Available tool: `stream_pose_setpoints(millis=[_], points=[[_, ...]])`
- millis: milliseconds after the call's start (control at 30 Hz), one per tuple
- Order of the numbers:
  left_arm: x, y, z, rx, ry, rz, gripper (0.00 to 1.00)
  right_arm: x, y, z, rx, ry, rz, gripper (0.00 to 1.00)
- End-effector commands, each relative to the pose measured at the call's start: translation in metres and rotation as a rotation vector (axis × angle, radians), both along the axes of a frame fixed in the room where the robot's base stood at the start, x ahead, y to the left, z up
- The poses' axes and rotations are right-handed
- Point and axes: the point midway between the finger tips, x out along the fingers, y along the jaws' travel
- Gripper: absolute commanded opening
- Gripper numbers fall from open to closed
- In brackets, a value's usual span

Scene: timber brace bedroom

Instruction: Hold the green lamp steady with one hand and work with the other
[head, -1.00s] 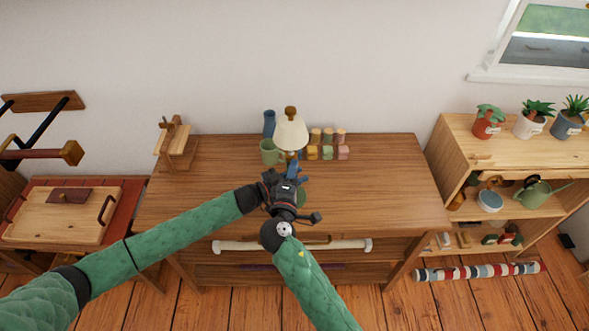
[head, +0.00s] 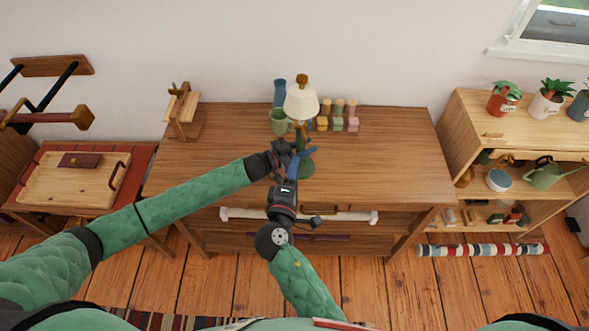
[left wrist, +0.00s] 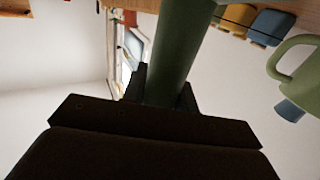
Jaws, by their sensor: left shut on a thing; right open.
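The green lamp has a cream shade (head: 301,104) and stands upright towards the back of the wooden table, its green base (head: 306,168) partly hidden by my grippers. My left gripper (head: 288,152) reaches in from the left and is shut on the lamp's stem. In the left wrist view the green stem (left wrist: 177,50) runs between the dark fingers. My right gripper (head: 297,162) is open, just in front of the lamp, with its blue fingers pointing at the stem. I cannot tell whether they touch the lamp.
A green mug (head: 279,122) and a blue vase (head: 280,90) stand close left of the lamp. Several small coloured blocks (head: 337,124) stand close right. A wooden stand (head: 181,112) is at the table's back left. The table's right side (head: 400,160) is clear.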

Motion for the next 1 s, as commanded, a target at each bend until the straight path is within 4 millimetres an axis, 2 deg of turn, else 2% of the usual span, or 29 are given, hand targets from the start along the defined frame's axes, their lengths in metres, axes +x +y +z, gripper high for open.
stream_pose_setpoints(millis=[67, 100, 200, 233, 500, 633, 767, 1000], points=[[0.0, 0.0, 0.0, -0.001, 0.0, 0.0, 0.0, 0.0, 0.0, 0.0, 0.0, 0.0, 0.0, 0.43], [0.0, 0.0, 0.0, -0.001, 0.0, 0.0, 0.32, 0.0, 0.0, 0.0, 0.0, 0.0, 0.0, 0.43], [0.0, 0.0, 0.0, 0.0, 0.0, 0.0, 0.52, 0.0, 0.0, 0.0, 0.0, 0.0, 0.0, 0.43], [0.0, 0.0, 0.0, 0.0, 0.0, 0.0, 0.54, 0.0, 0.0, 0.0, 0.0, 0.0, 0.0, 0.43], [0.0, 0.001, 0.0, 0.0, 0.0, 0.0, 0.54, 0.0, 0.0, 0.0, 0.0, 0.0, 0.0, 0.43], [-0.004, 0.007, 0.0, 0.0, 0.0, 0.0, 0.54, 0.0, 0.0, 0.0, 0.0, 0.0, 0.0, 0.43], [-0.013, 0.023, -0.001, 0.001, 0.0, 0.001, 0.54, 0.0, 0.0, 0.0, 0.0, 0.0, 0.0, 0.43], [-0.035, 0.064, -0.001, 0.0, 0.001, 0.001, 0.54, 0.0, 0.0, 0.0, 0.0, 0.0, 0.0, 0.43]])
